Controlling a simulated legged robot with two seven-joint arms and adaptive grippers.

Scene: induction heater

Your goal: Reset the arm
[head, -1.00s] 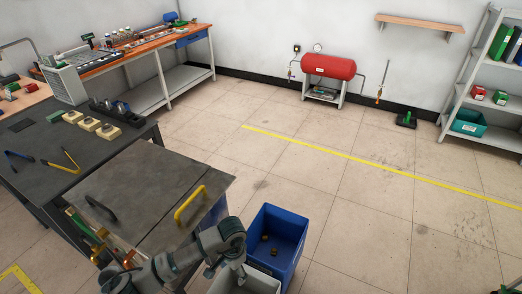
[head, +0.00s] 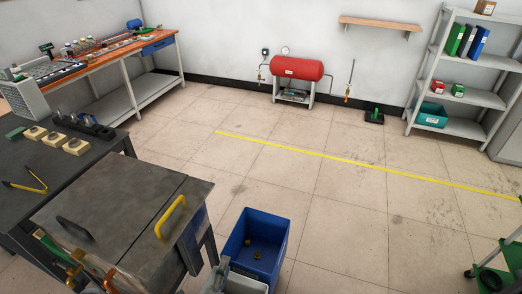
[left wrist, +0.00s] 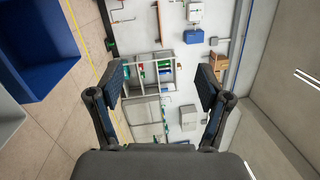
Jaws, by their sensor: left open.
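My left gripper (left wrist: 162,76) shows in the left wrist view with its two dark fingers spread wide. Nothing is between them. Beyond the fingers, that view shows the room turned on its side, with shelves and a far wall. My right gripper is in neither view.
A blue bin (head: 234,246) with small brown pieces stands beside a grey bin (head: 246,284). A dark-topped cabinet with a yellow handle (head: 171,217) is to their left. A green cart (head: 503,256) stands at the right edge. The middle floor is clear.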

